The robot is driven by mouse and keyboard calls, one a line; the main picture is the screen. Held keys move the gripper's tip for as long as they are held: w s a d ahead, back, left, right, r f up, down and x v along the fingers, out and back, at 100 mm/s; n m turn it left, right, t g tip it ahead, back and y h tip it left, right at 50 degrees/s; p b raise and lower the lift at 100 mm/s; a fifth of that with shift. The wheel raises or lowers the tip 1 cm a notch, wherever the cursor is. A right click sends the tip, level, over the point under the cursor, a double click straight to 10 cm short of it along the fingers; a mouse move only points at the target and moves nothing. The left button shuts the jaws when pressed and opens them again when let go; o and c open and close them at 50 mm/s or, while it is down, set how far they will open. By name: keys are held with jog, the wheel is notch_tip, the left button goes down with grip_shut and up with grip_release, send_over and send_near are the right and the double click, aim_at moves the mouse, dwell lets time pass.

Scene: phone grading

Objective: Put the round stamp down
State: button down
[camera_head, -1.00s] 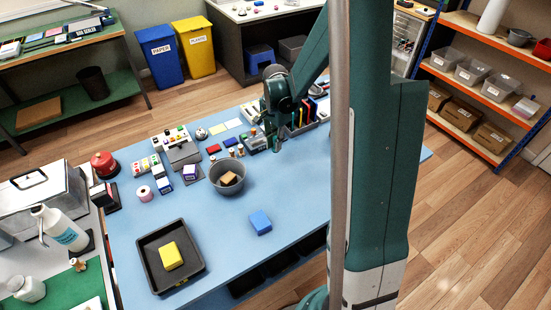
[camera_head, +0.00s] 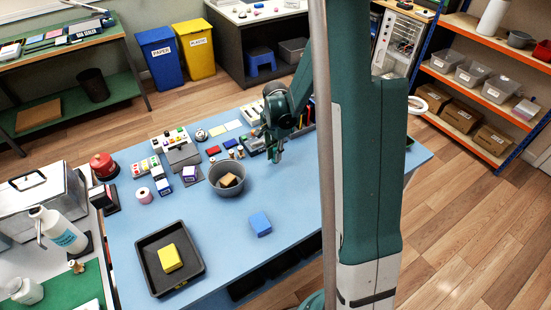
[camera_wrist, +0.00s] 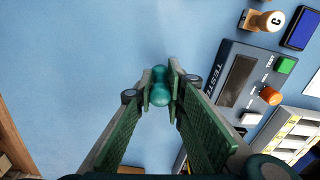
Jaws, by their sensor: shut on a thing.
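My gripper (camera_head: 276,157) is low over the back right part of the blue table (camera_head: 305,190) in the head view. In the wrist view its fingers (camera_wrist: 160,92) are closed around a small teal, rounded thing, which I take to be the round stamp (camera_wrist: 159,97). Its lower end is hidden, and I cannot tell whether it touches the table. Another stamp with a wooden handle and a letter C (camera_wrist: 265,21) stands near a blue ink pad (camera_wrist: 304,24), apart from my gripper.
A grey tester (camera_wrist: 240,88) lies close right of my fingers in the wrist view. A grey bowl (camera_head: 215,186) with a brown block, a blue block (camera_head: 260,224) and a black tray (camera_head: 151,270) with a yellow block are on the table. Bare table lies right of the bowl.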

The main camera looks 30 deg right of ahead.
aim_at(275, 149)
jog(key=shift+f, duration=1.15)
jog(key=shift+f, duration=0.1)
jog(key=c, duration=2.4)
grip_release()
jog(key=shift+o, duration=0.2)
jog(key=shift+r+p, duration=0.6)
jog(key=shift+r, duration=5.5)
jog(key=shift+r, duration=0.1)
